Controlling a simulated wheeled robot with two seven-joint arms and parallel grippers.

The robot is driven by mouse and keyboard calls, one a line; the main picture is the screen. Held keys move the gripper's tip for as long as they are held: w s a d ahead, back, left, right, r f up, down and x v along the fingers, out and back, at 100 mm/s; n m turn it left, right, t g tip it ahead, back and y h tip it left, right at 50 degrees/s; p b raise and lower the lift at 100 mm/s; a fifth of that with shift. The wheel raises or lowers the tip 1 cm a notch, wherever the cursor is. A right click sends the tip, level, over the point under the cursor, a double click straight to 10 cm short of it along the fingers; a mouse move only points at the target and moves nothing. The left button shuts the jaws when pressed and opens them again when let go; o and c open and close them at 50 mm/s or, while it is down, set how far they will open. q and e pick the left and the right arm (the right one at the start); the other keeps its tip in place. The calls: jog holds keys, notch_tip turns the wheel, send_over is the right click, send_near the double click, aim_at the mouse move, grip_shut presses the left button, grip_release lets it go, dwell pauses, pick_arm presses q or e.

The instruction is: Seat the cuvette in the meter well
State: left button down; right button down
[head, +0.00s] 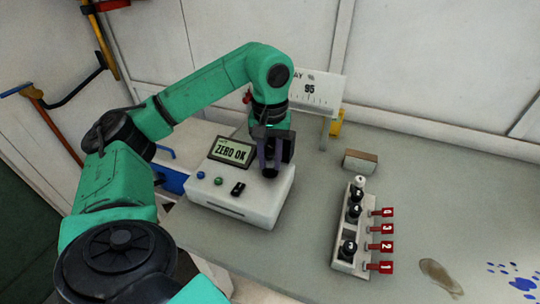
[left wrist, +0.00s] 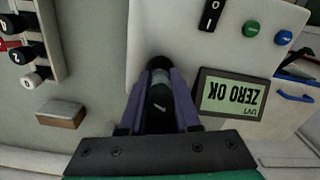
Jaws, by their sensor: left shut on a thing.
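The meter (head: 240,200) is a white box with a screen (head: 232,151) reading ZERO OK; its top also shows in the left wrist view (left wrist: 175,25). My left gripper (head: 271,165) is over the right part of the meter, pointing down. In the left wrist view its purple fingers (left wrist: 161,110) are shut on the cuvette (left wrist: 160,98), which has a black cap with a pale mark. A dark round shape, apparently the well (left wrist: 158,63), lies at the cuvette's far end. I cannot tell whether the cuvette is inside it or above it. My right gripper is not in view.
A pale rack (head: 346,264) with black-capped and white-capped vials, one open gap and red numbered tags stands to the right. A small brown block (head: 360,161) lies behind it. A sign reading 95 (head: 317,92) stands behind the meter. Stains mark the bench at right.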

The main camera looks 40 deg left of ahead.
aim_at(270, 148)
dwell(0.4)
pick_arm(q)
jog(key=shift+f+b, duration=0.65)
jog(key=shift+f, duration=0.3)
jog(key=c, duration=0.5)
grip_release()
jog(key=shift+r, duration=0.1)
jog(key=shift+c, duration=0.2)
jog(key=shift+r, duration=0.3)
notch_tip(270, 148, up, 3)
jog(key=shift+f, duration=0.15)
notch_tip(270, 148, up, 12)
jog(key=p, duration=0.9)
jog(key=shift+s+f, duration=0.1)
jog(key=shift+f, duration=0.3)
